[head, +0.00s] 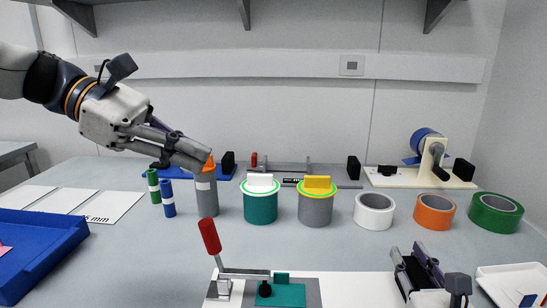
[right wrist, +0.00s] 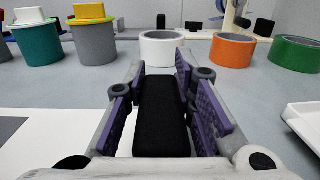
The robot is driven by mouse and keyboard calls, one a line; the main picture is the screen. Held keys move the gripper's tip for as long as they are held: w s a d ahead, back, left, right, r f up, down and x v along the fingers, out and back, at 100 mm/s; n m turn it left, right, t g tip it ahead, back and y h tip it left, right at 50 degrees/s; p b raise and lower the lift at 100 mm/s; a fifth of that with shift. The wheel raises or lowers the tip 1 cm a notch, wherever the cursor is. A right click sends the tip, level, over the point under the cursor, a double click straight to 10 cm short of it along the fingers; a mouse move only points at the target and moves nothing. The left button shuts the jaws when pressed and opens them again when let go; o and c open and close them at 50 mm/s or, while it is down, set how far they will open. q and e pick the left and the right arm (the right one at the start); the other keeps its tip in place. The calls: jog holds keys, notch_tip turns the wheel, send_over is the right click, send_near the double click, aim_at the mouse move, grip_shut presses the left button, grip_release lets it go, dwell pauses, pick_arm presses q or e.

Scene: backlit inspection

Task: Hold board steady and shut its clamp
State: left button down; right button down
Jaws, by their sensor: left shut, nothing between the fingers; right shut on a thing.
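A toggle clamp with a red handle (head: 210,237) stands at the front centre in the head view, its handle raised and leaning left. Its metal arm lies roughly level, with a black tip (head: 264,290) over the green board (head: 290,296); I cannot tell whether they touch. The board lies on a grey plate (head: 313,290). My left gripper (head: 203,160) is shut and empty, raised well behind the clamp and overlapping an orange-capped grey bottle (head: 207,195). My right gripper (head: 418,266) is right of the board, shut on a black block (right wrist: 161,115), clear in the right wrist view.
A white sheet (head: 355,288) lies under the plate. A blue tray (head: 40,258) is at left and a white tray (head: 515,275) at right. Teal (head: 261,208) and grey (head: 315,209) tubs and tape rolls (head: 374,212) stand behind. The bench between clamp and tubs is clear.

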jog(key=shift+f, duration=0.15)
jog(key=c, duration=1.3)
grip_release()
